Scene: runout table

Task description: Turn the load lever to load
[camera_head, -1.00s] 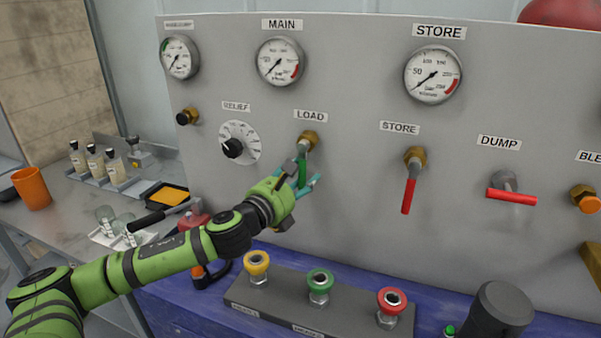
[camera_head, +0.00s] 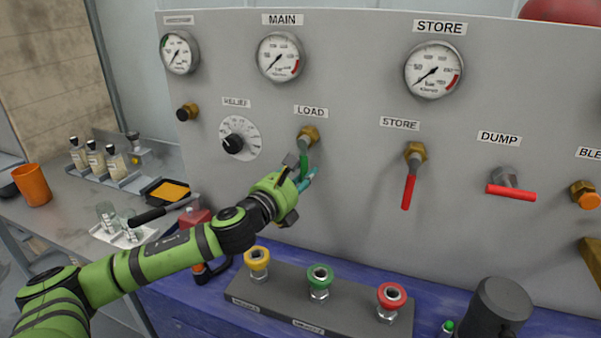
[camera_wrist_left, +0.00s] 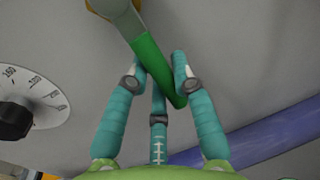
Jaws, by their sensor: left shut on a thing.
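The load lever (camera_head: 304,161) has a green handle and hangs down from a brass fitting below the LOAD label on the grey panel (camera_head: 350,200). In the left wrist view the green handle (camera_wrist_left: 148,58) runs down, slightly slanted, between my teal fingers. My left gripper (camera_head: 305,178) is shut on the lower part of this handle; the fingers hide part of it in the head view. It also shows in the left wrist view (camera_wrist_left: 160,85). My right gripper is in neither view.
The relief dial (camera_head: 236,140) is left of the lever. The red store lever (camera_head: 409,190) hangs to the right, and the red dump lever (camera_head: 511,192) lies level. Below stand yellow (camera_head: 257,261), green (camera_head: 320,276) and red (camera_head: 391,297) couplings. The panel between the load and store levers is clear.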

